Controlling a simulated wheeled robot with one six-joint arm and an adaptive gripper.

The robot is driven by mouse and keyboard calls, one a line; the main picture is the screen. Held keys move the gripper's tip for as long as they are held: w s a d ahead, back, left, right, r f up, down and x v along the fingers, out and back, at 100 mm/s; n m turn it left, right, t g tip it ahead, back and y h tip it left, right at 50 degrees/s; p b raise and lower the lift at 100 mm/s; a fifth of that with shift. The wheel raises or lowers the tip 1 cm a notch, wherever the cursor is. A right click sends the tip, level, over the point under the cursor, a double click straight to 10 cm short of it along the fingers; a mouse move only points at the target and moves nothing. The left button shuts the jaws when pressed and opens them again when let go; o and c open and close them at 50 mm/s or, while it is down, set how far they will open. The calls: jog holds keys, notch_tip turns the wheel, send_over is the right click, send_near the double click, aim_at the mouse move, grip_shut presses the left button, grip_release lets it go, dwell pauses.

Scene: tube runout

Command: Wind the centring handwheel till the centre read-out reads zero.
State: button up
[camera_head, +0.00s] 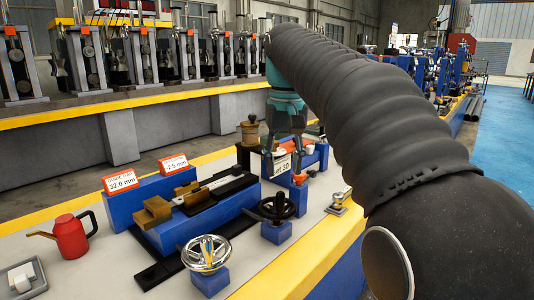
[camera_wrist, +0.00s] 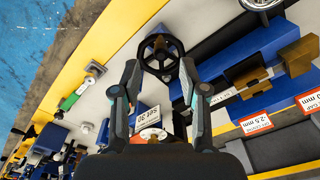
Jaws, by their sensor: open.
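Two handwheels stand on the bench, and I cannot read which is the centring one. The black handwheel (camera_head: 276,207) sits on a blue block; the chrome handwheel (camera_head: 205,253) stands nearer, to its left. A red-and-white read-out (camera_head: 174,163) shows 2.5 mm, with a minus sign in the wrist view (camera_wrist: 256,123). Another read-out (camera_head: 121,181) shows 32.0 mm. My gripper (camera_head: 284,170) is open and empty, beyond the black handwheel. In the wrist view the black handwheel (camera_wrist: 161,56) lies just ahead of and between the open fingertips (camera_wrist: 160,68), apparently not gripped.
A blue guide bed with brass-coloured blocks (camera_head: 152,213) lies left of the handwheels. A sign reading "Set 20" (camera_wrist: 148,115) stands under my gripper. A red can (camera_head: 72,237) and a grey tray (camera_head: 38,277) stand at the left. The bench has a yellow edge (camera_head: 310,262).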

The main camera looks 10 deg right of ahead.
aim_at(280, 193)
jog(key=shift+w+r+g, duration=0.15)
jog(key=shift+w+r, duration=0.1)
jog(key=shift+w, duration=0.3)
jog(key=shift+w+r+g, duration=0.15)
jog(key=shift+w+r, duration=0.1)
jog(key=shift+w, duration=0.3)
jog(key=shift+f+b, duration=0.55)
jog(key=shift+f, duration=4.35)
jog(key=shift+r, duration=0.15)
jog(key=shift+p, duration=0.3)
grip_shut()
